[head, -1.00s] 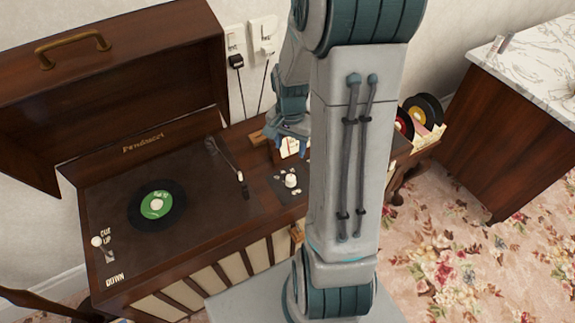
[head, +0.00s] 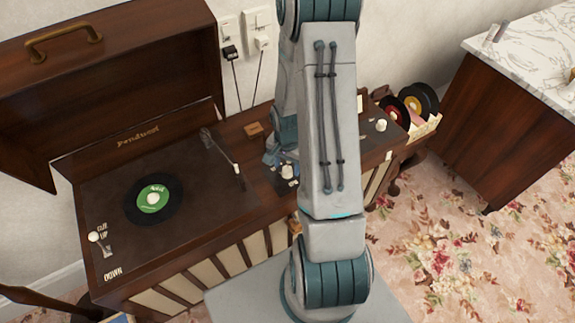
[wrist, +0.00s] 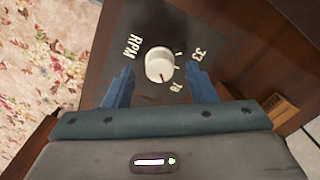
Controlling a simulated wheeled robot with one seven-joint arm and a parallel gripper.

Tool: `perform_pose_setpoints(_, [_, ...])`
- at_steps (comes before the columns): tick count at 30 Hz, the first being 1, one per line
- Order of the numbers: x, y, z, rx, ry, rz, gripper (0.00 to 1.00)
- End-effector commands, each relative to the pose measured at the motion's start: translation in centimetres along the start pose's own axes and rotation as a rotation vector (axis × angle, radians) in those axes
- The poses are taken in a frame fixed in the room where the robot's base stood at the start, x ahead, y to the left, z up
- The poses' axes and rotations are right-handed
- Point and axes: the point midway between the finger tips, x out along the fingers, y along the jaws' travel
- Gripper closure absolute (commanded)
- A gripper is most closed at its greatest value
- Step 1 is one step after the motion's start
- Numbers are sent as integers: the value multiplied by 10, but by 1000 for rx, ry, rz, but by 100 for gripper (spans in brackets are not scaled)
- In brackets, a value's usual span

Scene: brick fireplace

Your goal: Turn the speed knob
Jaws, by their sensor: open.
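The speed knob (wrist: 159,66) is a white round dial with a red mark on a dark plate, labelled RPM, 33 and what may be 78. In the wrist view the red mark points toward the bottom, near the lower number. My gripper (wrist: 160,70) is open, with one blue finger on each side of the knob. Gaps show between the fingers and the knob, and I cannot tell how far the tips are above the plate. In the head view the knob (head: 287,171) shows beside my gripper (head: 274,158), partly hidden by my arm.
The record player cabinet (head: 210,225) has its lid (head: 120,95) open at the left. A record (head: 170,205) with a green label lies on its deck near the tonearm (head: 222,150). Another white knob (head: 381,125) is farther right. A marble-topped counter (head: 530,60) stands at the right.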

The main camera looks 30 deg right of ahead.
Motion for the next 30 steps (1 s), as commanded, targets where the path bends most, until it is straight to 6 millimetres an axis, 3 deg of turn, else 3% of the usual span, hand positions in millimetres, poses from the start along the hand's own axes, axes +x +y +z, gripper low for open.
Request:
perform_pose_setpoints(12, [8,0,0,-1,1,0,49])
perform_pose_setpoints(13, [8,0,0,-1,0,0,52])
perform_pose_setpoints(18, [8,0,0,-1,0,0,94])
perform_pose_setpoints(30, [8,0,0,-59,0,0,94])
